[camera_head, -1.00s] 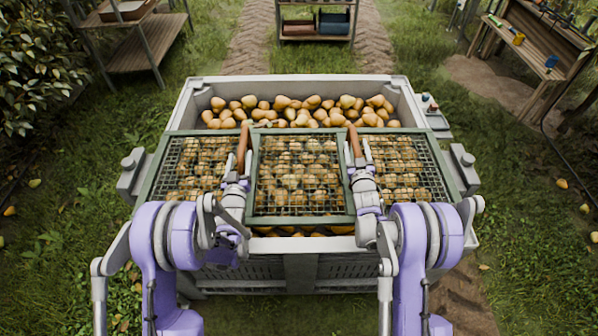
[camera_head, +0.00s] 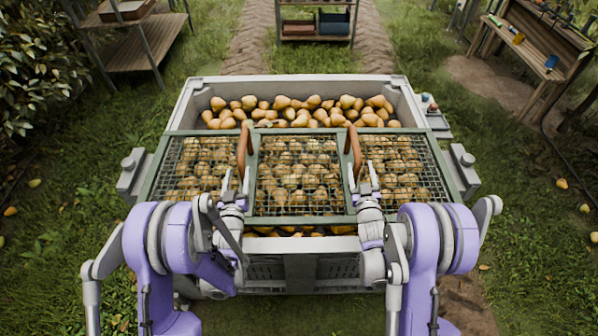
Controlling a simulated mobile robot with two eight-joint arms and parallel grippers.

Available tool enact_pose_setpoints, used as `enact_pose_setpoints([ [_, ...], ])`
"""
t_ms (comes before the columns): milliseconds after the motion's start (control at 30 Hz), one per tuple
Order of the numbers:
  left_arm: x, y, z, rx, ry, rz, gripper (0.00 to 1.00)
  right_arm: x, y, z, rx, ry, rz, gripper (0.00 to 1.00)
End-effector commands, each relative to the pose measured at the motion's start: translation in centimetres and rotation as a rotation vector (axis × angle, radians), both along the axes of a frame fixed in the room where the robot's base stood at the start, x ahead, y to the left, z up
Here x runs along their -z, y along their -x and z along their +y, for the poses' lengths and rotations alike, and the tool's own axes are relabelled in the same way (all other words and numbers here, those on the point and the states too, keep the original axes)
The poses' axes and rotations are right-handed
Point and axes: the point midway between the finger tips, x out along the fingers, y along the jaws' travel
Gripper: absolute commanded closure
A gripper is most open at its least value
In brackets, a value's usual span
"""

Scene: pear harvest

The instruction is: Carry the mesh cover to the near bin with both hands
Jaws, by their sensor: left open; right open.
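The mesh cover (camera_head: 252,196) has a green frame, wire mesh and two brown upright handles. It lies across the near part of the large grey bin (camera_head: 188,108), with pears (camera_head: 300,180) showing through the mesh. The left handle (camera_head: 243,150) and the right handle (camera_head: 354,150) both stand free. My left gripper (camera_head: 235,182) is open and empty above the cover, on the near side of the left handle. My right gripper (camera_head: 364,177) is open and empty on the near side of the right handle. Both are apart from the handles.
Loose pears (camera_head: 300,112) fill the uncovered far part of the bin. A small side tray (camera_head: 437,120) with bottles is fixed at the bin's right. A wooden workbench (camera_head: 530,45) stands at the back right, shelves (camera_head: 316,38) at the back. Grass surrounds the bin.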

Motion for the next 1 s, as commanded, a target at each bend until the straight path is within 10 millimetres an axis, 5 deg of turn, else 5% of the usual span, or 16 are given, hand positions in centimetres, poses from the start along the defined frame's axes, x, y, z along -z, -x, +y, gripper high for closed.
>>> enact_pose_setpoints([
  [233, 0.0, 0.0, 0.0, 0.0, 0.0, 0.0, 0.35, 0.0, 2.3, -0.1, 0.0, -0.002, 0.0, 0.36],
  [633, 0.0, 0.2, 0.1, 0.0, 0.0, 0.0, 0.35, 0.2, 2.4, 0.0, 0.0, -0.001, 0.0, 0.36],
  [1000, 0.1, 2.6, 0.9, -0.001, -0.001, 0.0, 0.35, 1.7, 2.5, 0.0, 0.0, -0.001, 0.005, 0.36],
])
